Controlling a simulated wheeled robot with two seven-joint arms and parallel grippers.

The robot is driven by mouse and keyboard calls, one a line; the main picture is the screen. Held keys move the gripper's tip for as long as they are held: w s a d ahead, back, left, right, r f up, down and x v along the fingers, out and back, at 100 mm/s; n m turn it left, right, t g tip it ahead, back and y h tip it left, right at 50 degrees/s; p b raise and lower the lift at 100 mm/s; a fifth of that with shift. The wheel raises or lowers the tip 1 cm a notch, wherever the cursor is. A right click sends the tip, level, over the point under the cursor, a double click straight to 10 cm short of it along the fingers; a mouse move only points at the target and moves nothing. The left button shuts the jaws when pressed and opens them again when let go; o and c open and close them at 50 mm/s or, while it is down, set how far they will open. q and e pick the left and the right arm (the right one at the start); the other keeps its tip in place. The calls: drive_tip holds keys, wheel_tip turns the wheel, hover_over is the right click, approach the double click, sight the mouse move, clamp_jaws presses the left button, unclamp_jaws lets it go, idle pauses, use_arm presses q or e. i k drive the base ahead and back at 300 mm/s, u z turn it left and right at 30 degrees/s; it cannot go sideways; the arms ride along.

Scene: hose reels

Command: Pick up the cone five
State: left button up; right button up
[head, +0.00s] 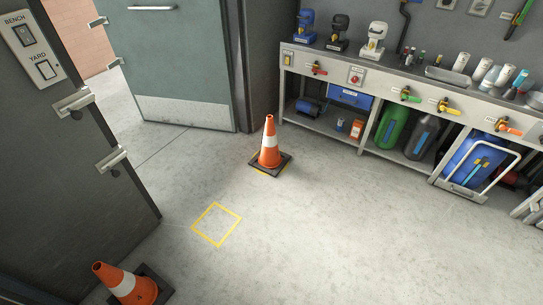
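The other cone (125,285) is at the bottom left by the dark door, partly cut off by the lower edge. Neither of my grippers is in view.
A yellow square outline (216,224) on the floor is empty. A grey workbench (425,88) with valves and cylinders runs along the back right. The middle and right floor is clear.

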sight(269, 158)
drive_tip(key=z, duration=0.7)
drive_tip(key=i, duration=0.8)
drive_tip(key=z, duration=1)
drive_tip(key=i, duration=1.1)
drive_tip(key=u, duration=0.45)
drive_tip(key=i, duration=1.05)
drive_tip(key=u, duration=0.85)
